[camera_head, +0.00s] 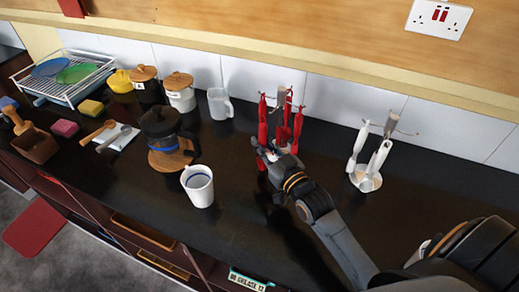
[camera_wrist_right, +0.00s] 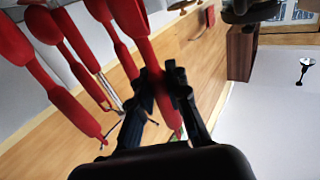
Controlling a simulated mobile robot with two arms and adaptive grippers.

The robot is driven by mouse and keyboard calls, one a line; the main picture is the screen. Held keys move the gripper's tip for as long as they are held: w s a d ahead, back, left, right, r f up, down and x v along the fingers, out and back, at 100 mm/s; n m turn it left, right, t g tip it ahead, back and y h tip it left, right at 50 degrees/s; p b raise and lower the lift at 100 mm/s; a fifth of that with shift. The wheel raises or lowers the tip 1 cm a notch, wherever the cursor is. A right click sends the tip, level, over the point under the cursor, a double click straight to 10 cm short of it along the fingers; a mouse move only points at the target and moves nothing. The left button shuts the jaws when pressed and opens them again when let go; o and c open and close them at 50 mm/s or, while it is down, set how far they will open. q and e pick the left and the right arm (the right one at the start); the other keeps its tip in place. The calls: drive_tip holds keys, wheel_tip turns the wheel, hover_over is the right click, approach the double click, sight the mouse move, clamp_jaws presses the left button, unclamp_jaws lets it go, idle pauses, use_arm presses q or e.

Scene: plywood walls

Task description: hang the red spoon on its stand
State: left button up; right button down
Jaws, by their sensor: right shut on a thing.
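The red stand with several red utensils (camera_head: 280,118) hanging around it is on the black counter near the back wall. My right gripper (camera_head: 268,153) is low at the front left of this stand. In the right wrist view my right gripper (camera_wrist_right: 163,88) is shut on a red utensil, taken as the red spoon (camera_wrist_right: 148,55); its handle passes between the fingers. Other red utensils (camera_wrist_right: 55,85) hang close beside it. I cannot tell whether the held spoon is on a hook. My left gripper is not in view.
A white utensil stand (camera_head: 368,182) is to the right.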

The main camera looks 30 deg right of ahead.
drive_tip(key=w+d+b, duration=0.1)
drive_tip(key=d, duration=0.1)
drive_tip(key=w+d+f+b, duration=0.1)
drive_tip(key=w+d, duration=0.1)
idle(0.6)
drive_tip(key=shift+f, duration=0.1)
idle(0.5)
drive_tip(key=c, duration=1.2)
unclamp_jaws()
